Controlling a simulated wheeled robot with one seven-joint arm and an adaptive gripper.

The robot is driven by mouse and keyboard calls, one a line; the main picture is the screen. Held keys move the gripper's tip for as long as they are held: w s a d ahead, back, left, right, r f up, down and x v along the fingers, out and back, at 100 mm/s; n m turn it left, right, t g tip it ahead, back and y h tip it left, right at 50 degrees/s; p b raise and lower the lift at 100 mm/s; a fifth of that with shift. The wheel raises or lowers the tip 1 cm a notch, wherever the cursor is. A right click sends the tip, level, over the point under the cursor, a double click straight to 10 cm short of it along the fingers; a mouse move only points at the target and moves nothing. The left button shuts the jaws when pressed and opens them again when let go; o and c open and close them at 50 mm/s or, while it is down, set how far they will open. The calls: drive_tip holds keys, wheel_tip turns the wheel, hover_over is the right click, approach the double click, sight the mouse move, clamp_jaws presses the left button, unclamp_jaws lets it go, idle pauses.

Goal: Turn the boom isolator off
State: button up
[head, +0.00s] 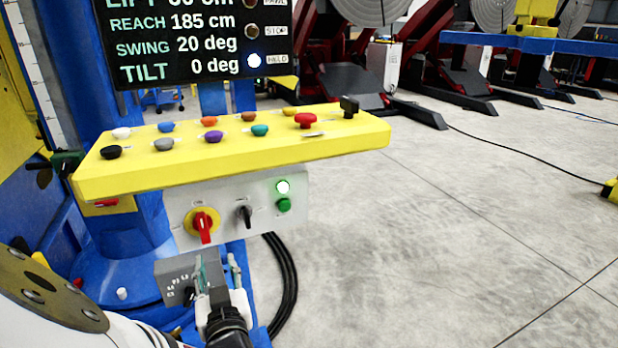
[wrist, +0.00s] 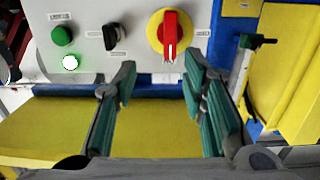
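The isolator, a red handle on a round yellow plate (head: 203,224), is on the grey panel under the yellow console. In the wrist view it (wrist: 170,35) shows at the top, with the picture turned over and the handle lying along the vertical. I cannot read its labels. My gripper (head: 216,265) is below the panel in the head view. In the wrist view my gripper (wrist: 160,85) has its two green-padded fingers apart, with nothing between them. The fingertips are apart from the handle in that picture.
A black selector (head: 244,215), a green button (head: 284,205) and a lit green lamp (head: 283,186) share the panel. The yellow console (head: 350,138) with several coloured knobs juts out above. A grey box (head: 174,280) stands near my gripper.

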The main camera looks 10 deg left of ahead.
sight(203, 229)
drive_tip(key=shift+n+y, duration=0.3)
drive_tip(key=shift+y, duration=0.1)
drive_tip(key=x, duration=0.4)
drive_tip(key=b+x, duration=0.1)
drive_tip(key=x, duration=0.4)
drive_tip(key=a+b+x, duration=0.1)
drive_tip(key=x, duration=0.3)
drive_tip(key=shift+s+a, duration=0.1)
drive_tip(key=shift+a, duration=0.1)
clamp_jaws()
